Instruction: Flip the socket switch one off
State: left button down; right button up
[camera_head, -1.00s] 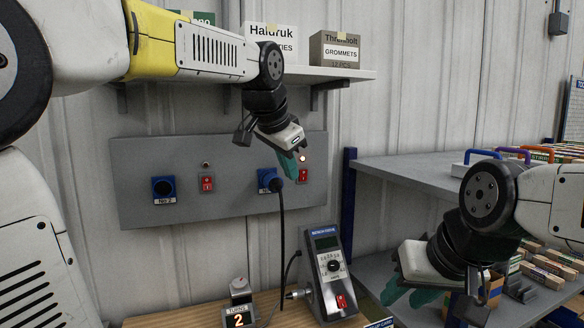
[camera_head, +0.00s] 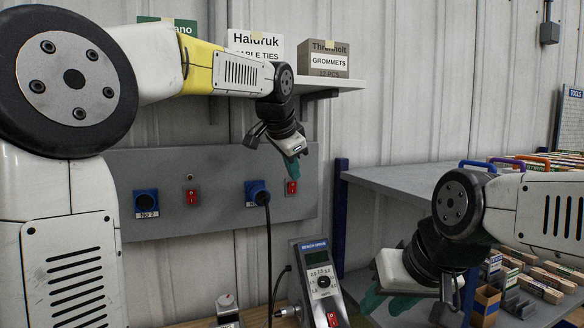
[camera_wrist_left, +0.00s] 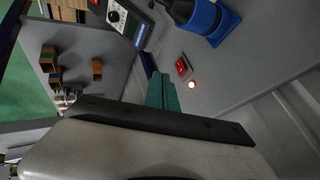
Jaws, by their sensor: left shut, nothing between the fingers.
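The red switch (camera_head: 291,187) of socket one sits on the grey wall panel, right of the blue No 1 socket (camera_head: 257,192) with a black plug in it. In the left wrist view the switch (camera_wrist_left: 182,67) is beside a small lit lamp (camera_wrist_left: 192,85). My left gripper (camera_head: 294,169) is shut and empty, its teal tips just above the switch in the head view. In the left wrist view its tips (camera_wrist_left: 163,92) appear apart from the switch; contact cannot be told. My right gripper (camera_head: 386,302) is open and empty, low at the right.
The No 2 socket (camera_head: 146,203) and its red switch (camera_head: 190,196) are further left on the panel. A shelf with boxes (camera_head: 328,60) is above. The bench drive (camera_head: 320,280) stands below, with a black cable hanging beside it. A grey rack (camera_head: 395,178) is right.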

aim_at(294, 190)
pick_arm(q)
jog(key=w+f, duration=0.1)
jog(key=w, duration=0.1)
jog(key=w+f, duration=0.4)
jog(key=shift+w, duration=0.4)
jog(key=shift+w+a+r, duration=0.15)
jog(key=shift+w+a, duration=0.05)
jog(key=shift+w, duration=0.25)
jog(key=shift+w+a+r, duration=0.1)
jog(key=shift+w+a, duration=0.05)
jog(key=shift+w, duration=0.1)
